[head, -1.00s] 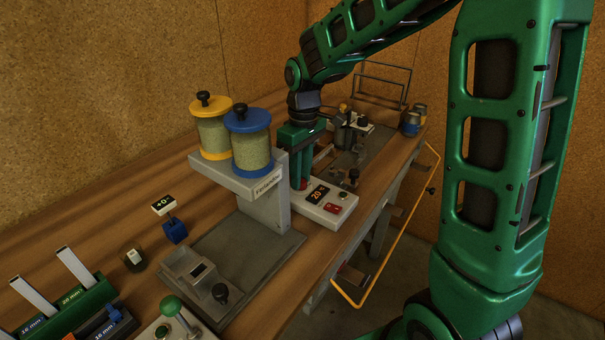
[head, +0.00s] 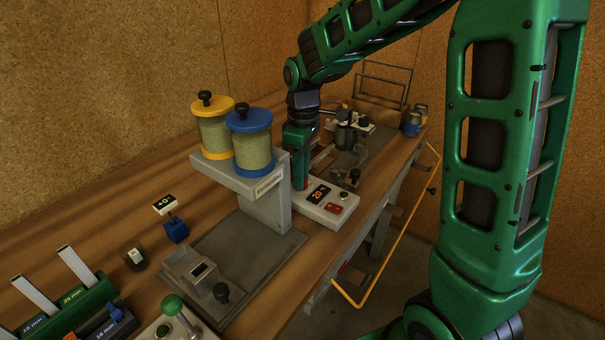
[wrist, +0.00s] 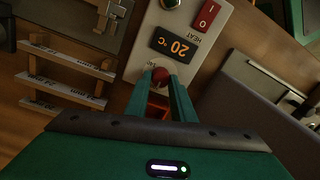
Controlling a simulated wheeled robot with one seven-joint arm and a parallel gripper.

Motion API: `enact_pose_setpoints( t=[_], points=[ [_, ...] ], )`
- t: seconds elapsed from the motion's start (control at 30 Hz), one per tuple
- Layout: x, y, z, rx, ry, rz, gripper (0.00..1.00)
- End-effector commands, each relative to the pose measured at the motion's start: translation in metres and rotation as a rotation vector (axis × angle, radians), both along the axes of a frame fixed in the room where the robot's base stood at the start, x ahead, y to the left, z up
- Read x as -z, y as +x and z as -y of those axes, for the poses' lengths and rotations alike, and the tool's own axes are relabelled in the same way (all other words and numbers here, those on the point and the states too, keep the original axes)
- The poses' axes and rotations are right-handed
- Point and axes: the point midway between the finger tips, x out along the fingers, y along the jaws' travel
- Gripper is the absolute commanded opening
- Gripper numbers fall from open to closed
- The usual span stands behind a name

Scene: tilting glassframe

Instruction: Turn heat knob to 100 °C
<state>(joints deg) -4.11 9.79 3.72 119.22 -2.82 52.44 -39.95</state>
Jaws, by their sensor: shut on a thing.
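The heater box (head: 326,214) is a pale unit on the bench behind the grey dispenser post. Its dark display (wrist: 176,45) reads 20 °C in orange, beside the word HEAT in the wrist view. In the head view my gripper (head: 301,183) is partly behind the dispenser, and the knob is hidden there.
The dispenser (head: 265,195) with two jars stands close to my gripper. A wooden rack (wrist: 62,85) shows left of the box in the wrist view.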

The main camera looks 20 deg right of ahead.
Motion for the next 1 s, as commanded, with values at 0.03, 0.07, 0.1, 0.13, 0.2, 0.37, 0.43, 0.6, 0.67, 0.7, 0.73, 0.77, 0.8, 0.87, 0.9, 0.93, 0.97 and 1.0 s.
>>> enact_pose_setpoints(
  t=[0.03,0.07,0.1,0.13,0.2,0.37,0.43,0.6,0.67,0.7,0.73,0.77,0.8,0.87,0.9,0.93,0.97,1.0],
  points=[
    [-0.002,0.004,0.005,0.013,-0.004,0.010,0.00],
    [-0.002,0.004,0.005,0.014,-0.004,0.010,0.00],
    [-0.002,0.004,0.006,0.014,-0.004,0.010,0.25],
    [-0.002,0.004,0.005,0.015,-0.004,0.010,0.30],
    [-0.002,0.003,0.005,0.013,-0.004,0.008,0.30],
    [-0.001,0.002,0.004,0.010,-0.003,0.006,0.30],
    [-0.001,0.002,0.003,0.009,-0.003,0.004,0.30],
    [-0.001,0.001,0.003,0.008,-0.002,0.003,0.30],
    [-0.004,0.001,0.003,0.007,-0.001,0.003,0.30],
    [-0.007,0.002,0.003,0.007,-0.002,0.003,0.30],
    [-0.010,0.002,0.003,0.007,-0.001,0.004,0.30],
    [-0.014,0.003,0.003,0.007,-0.001,0.004,0.30],
    [-0.020,0.003,0.003,0.007,-0.001,0.004,0.30],
    [-0.031,0.004,0.003,0.007,-0.001,0.007,0.30],
    [-0.038,0.005,0.004,0.008,-0.001,0.007,0.30],
    [-0.044,0.005,0.004,0.008,-0.001,0.006,0.30],
    [-0.050,0.006,0.004,0.008,-0.001,0.007,0.30],
    [-0.058,0.006,0.005,0.008,-0.001,0.005,0.30]
  ],
)
